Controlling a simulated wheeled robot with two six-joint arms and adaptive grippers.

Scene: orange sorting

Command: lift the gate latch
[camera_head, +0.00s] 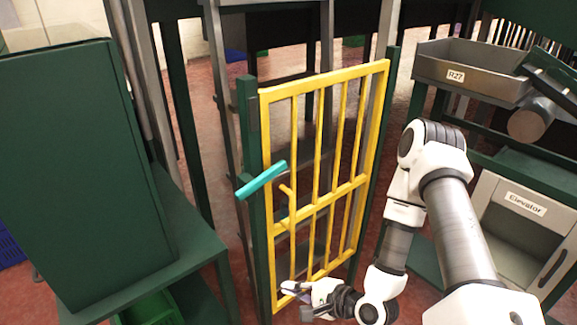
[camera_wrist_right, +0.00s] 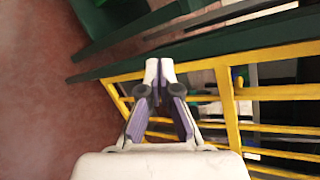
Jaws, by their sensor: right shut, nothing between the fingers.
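The latch is a teal bar (camera_head: 262,180) at the left edge of the yellow gate (camera_head: 319,203) in the head view. It lies tilted, its right end higher, across the gate's left side and the green post (camera_head: 249,130). My right gripper (camera_head: 283,291) is shut and empty at the gate's lower left corner, well below the latch. In the right wrist view its fingertips (camera_wrist_right: 159,67) are together in front of the yellow bars (camera_wrist_right: 228,100). I cannot tell whether they touch the gate. I cannot make out the latch in that view. My left gripper is not in view.
A short bent yellow handle (camera_head: 287,192) sticks out from the gate just below the latch. A large dark green cabinet (camera_head: 75,170) stands at the left. At the right are a metal tray (camera_head: 458,70) labelled R27 and a grey bin (camera_head: 520,225) labelled Elevator.

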